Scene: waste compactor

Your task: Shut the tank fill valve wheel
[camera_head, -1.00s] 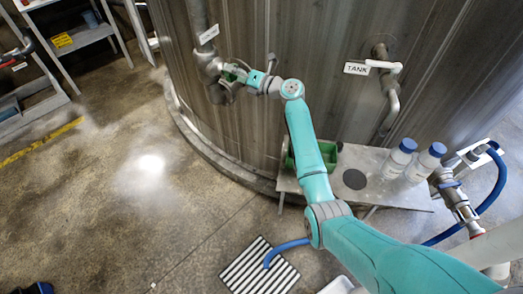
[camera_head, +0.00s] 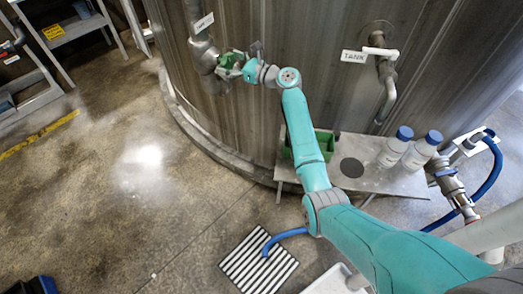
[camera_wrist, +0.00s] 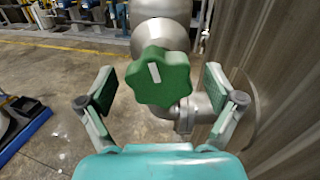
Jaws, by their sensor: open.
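The valve wheel (camera_wrist: 160,77) is green and lobed, with a white bar mark on its face, and sits on a grey metal pipe fitting in the wrist view. My gripper (camera_wrist: 160,88) is open, with one green-padded finger on each side of the wheel. Gaps show between the wheel and both pads, so I see no contact. In the head view the wheel (camera_head: 233,60) is partly hidden by my gripper (camera_head: 238,68), beside the vertical pipe at the tank wall. The label on that pipe is too small to read.
The tank wall (camera_head: 330,65) stands close behind my arm. A white-handled tap (camera_head: 380,52) labelled TANK is to the right. A low bench (camera_head: 350,178) holds white bottles with blue caps (camera_head: 396,148) and a green container (camera_head: 322,145). Open floor lies left.

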